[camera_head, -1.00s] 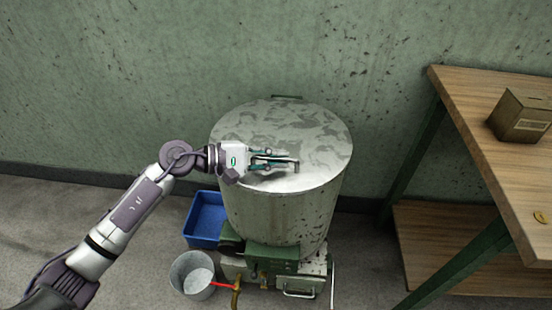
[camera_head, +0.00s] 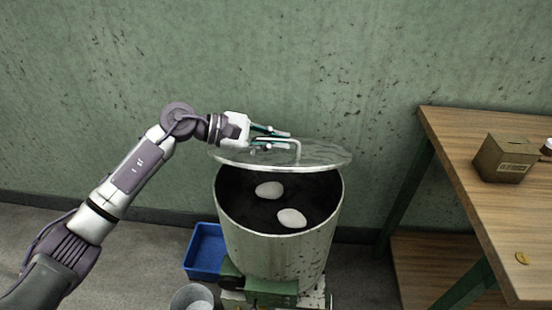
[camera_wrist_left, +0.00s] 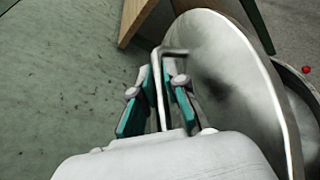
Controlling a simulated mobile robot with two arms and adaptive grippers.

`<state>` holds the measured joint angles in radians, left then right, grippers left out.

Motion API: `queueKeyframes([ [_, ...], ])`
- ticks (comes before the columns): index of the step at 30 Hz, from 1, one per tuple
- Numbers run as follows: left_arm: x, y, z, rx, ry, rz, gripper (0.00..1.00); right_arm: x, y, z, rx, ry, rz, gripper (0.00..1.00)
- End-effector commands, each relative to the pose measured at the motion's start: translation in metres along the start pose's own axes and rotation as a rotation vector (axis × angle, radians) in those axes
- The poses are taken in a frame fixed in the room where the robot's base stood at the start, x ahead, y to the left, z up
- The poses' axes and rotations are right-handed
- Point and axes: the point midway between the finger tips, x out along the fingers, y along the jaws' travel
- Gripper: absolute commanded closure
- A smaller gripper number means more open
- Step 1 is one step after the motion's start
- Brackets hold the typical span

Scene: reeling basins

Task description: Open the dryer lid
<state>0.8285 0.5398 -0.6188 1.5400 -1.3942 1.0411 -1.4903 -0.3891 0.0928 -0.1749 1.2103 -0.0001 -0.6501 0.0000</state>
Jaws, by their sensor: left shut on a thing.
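The dryer (camera_head: 280,228) is a round metal drum with a dark inside. Two white oval lumps (camera_head: 270,190) lie in it. Its round metal lid (camera_head: 325,156) is raised and tilted over the back of the drum, so the mouth shows open at the front. The lid also fills the right of the left wrist view (camera_wrist_left: 225,70). My left gripper (camera_head: 290,142) is shut on the lid's bar handle (camera_head: 298,151). In the left wrist view the handle (camera_wrist_left: 165,52) sits between the teal fingers. My right gripper is not in view.
A wooden table (camera_head: 465,170) with a cardboard box (camera_head: 503,160) and a small yellow piece (camera_head: 522,258) stands at the right. A blue bin (camera_head: 205,250) and a grey bucket (camera_head: 191,298) stand on the floor left of the dryer. A wall is close behind.

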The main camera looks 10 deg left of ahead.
Motion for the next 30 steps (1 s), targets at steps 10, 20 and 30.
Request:
queueKeyframes([
  [10, -0.004, 0.041, 0.011, -0.094, 0.002, -0.039, 1.0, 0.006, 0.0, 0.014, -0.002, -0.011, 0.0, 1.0],
  [20, -0.005, 0.046, 0.011, -0.113, 0.001, -0.047, 1.0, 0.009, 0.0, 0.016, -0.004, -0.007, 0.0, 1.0],
  [30, -0.004, 0.045, 0.011, -0.112, 0.002, -0.047, 0.77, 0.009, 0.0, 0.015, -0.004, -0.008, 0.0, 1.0],
])
